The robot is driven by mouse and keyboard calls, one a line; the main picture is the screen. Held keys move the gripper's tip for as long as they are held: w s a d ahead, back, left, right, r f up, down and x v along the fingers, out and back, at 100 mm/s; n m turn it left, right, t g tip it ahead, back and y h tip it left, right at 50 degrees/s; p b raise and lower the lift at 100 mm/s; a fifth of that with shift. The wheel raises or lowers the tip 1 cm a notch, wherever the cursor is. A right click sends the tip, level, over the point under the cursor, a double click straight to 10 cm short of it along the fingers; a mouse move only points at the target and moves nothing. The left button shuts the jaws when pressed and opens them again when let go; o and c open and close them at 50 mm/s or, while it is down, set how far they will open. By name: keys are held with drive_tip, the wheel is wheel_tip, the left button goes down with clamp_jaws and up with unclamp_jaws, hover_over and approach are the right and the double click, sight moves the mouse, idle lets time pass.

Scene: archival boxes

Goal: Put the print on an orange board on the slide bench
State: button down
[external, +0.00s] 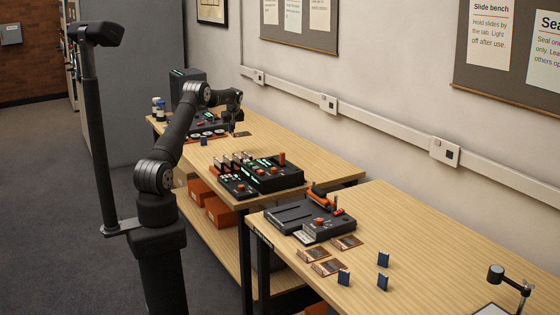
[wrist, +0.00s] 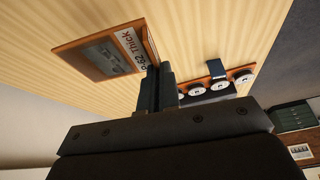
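The print on an orange board (wrist: 97,50) shows large in the wrist view, with a grey picture and a label that reads like "62 Thick". In the external view it is a small dark piece (external: 242,134) at the far bench. My gripper (wrist: 160,68) has its fingers close together at the print's near right edge and appears shut on that edge; the fingers hide part of it. In the external view my gripper (external: 233,125) is low over the far bench, beside the print. I cannot tell whether the board touches the wood.
An orange strip with white discs (wrist: 218,84) lies close to my fingers. The front bench (external: 450,235) holds a dark machine (external: 310,220), several other prints (external: 346,242) and small blue blocks (external: 383,260).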

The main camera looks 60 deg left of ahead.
drive_tip(key=shift+w+d+r, duration=0.15)
drive_tip(key=shift+d+r, duration=0.15)
drive_tip(key=shift+d, duration=0.15)
wheel_tip(320, 180, up, 5)
drive_tip(key=w+d, duration=0.6)
drive_tip(key=d, duration=0.6)
drive_tip(key=w+d, duration=0.5)
drive_tip(key=d, duration=0.8)
drive_tip(key=w+d, duration=0.6)
drive_tip(key=d, duration=2.5)
drive_tip(key=s+d, duration=0.3)
drive_tip(key=d, duration=0.7)
drive_tip(key=s+d+n, duration=0.1)
drive_tip(key=s+d, duration=0.3)
drive_tip(key=d, duration=0.6)
drive_tip(key=s+d, duration=0.3)
drive_tip(key=d, duration=0.7)
drive_tip(key=s+d, duration=2.3)
drive_tip(key=s, duration=0.2)
hover_over(345, 256)
drive_tip(key=d, duration=0.2)
drive_tip(key=shift+n+g, duration=0.4)
drive_tip(key=f, duration=1.1)
drive_tip(key=shift+s+a+f, duration=0.2)
drive_tip(key=shift+f, duration=0.1)
drive_tip(key=shift+w+a+f, duration=0.1)
drive_tip(key=shift+w+f, duration=0.15)
drive_tip(key=shift+f, duration=1.85)
